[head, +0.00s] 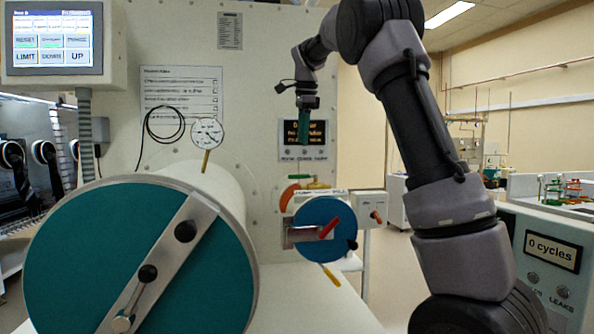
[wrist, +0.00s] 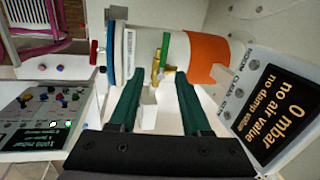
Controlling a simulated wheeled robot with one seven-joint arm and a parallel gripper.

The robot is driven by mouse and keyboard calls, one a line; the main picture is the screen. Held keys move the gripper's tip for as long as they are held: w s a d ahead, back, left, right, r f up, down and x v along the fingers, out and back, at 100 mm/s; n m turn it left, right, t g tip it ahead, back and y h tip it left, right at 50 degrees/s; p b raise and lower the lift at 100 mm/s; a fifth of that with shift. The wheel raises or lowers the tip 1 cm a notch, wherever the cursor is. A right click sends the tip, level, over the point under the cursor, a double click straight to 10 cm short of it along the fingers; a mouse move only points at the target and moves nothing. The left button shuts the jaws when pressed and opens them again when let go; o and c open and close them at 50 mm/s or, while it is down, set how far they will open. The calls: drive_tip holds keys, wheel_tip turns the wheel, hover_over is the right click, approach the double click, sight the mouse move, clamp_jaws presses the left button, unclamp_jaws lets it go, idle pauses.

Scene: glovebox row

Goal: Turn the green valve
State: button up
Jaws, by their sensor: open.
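The green valve shows in the wrist view as a green lever (wrist: 165,49) on a small brass body, in front of a white cylinder with an orange band. In the head view it is a small green piece (head: 318,185) below the wall display, near the orange ring. My gripper (head: 307,138) points down above it in the head view. In the wrist view the two dark green fingers (wrist: 160,75) are open and apart, with the brass body seen between their tips. Nothing is held. I cannot tell whether the fingers touch the valve.
A small chamber with a blue door (head: 316,213) and red handle (head: 329,228) is beside the valve. A large teal round door (head: 85,235) fills the lower left. The wall display (wrist: 275,112) is close to the right finger. A white shelf (head: 300,300) lies below.

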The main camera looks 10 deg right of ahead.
sight(303, 176)
drive_tip(key=shift+m, duration=0.3)
drive_tip(key=x, duration=0.7)
drive_tip(key=a+x, duration=0.1)
drive_tip(key=x, duration=0.3)
drive_tip(key=shift+w, duration=0.45)
clamp_jaws()
idle(0.6)
